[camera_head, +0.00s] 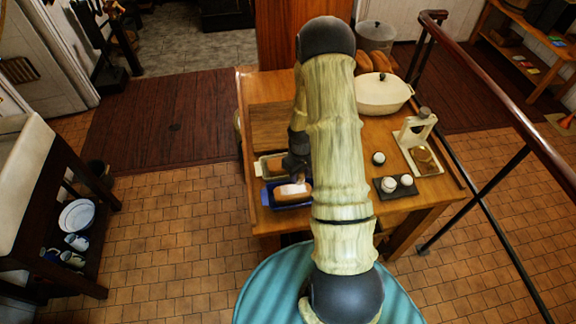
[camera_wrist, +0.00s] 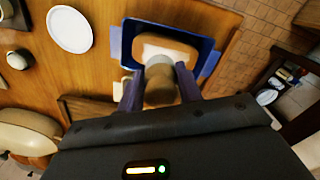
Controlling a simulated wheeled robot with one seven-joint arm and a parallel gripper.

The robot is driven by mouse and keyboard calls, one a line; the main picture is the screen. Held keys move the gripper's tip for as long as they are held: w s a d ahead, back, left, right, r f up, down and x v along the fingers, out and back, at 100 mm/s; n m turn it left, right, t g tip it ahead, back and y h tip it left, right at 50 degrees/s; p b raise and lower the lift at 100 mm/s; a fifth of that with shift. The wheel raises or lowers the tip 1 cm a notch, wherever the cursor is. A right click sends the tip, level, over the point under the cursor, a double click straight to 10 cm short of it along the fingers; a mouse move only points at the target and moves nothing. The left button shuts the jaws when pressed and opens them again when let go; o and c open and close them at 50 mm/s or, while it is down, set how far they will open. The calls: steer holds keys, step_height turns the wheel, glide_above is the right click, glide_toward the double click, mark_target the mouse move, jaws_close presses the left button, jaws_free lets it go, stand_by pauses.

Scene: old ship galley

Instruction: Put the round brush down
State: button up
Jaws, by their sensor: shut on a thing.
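The round brush (camera_wrist: 160,85) has a wooden handle and a grey collar. My gripper (camera_wrist: 158,84) is shut on it, one dark finger on each side. The brush points at a brown loaf (camera_wrist: 182,46) in a blue tin (camera_wrist: 212,62). A white patch shows on the loaf at the brush's end; I cannot tell whether it is bristles or a coating, or whether the brush touches the loaf. In the head view, my gripper (camera_head: 296,170) is low over the blue tin (camera_head: 268,197) at the table's front left, and the brush is mostly hidden.
A second, pale tin (camera_head: 262,166) stands just behind the blue one on the wooden table (camera_head: 262,90). Right of my arm are a dark tray (camera_head: 399,190) with white items, a stand (camera_head: 415,130) and a cream lidded pot (camera_head: 383,95). The table's left rear looks bare.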

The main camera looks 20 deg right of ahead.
steer(key=shift+w+a+f+b, duration=0.15)
steer(key=shift+w+b, duration=0.05)
steer(key=shift+b, duration=0.2)
steer(key=w+a+m+b, duration=0.5)
steer(key=w+a+b, duration=0.3)
steer(key=a+b, duration=0.4)
steer(key=shift+w+a+m+b, duration=0.3)
steer(key=shift+w+a+m, duration=0.05)
steer(key=shift+w+m, duration=0.05)
steer(key=shift+f, duration=0.15)
